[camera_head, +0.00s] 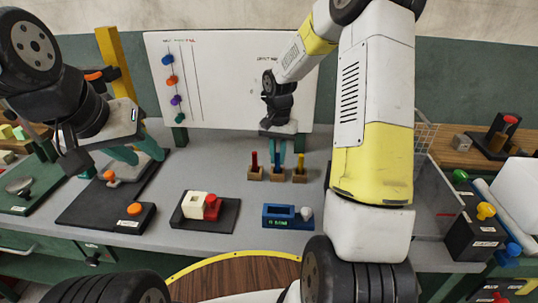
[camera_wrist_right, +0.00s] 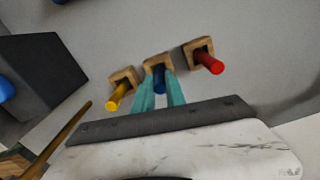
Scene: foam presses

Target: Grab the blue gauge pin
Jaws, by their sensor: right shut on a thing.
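The blue gauge pin (camera_wrist_right: 158,80) stands in the middle wooden block (camera_wrist_right: 157,60), between the teal fingers of my right gripper (camera_wrist_right: 162,88), which are shut on it. In the head view my right gripper (camera_head: 276,152) reaches down from above to the blue pin (camera_head: 277,161). The pin's lower end is hidden in its block. My left gripper (camera_head: 140,156) is at the left with its teal fingers apart and nothing seen between them.
A red pin (camera_head: 254,159) and a yellow pin (camera_head: 300,162) stand in wooden blocks on either side. A blue gauge box (camera_head: 288,222) and a black plate (camera_head: 190,224) with red and cream blocks lie nearer. Bare grey table surrounds the pin blocks.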

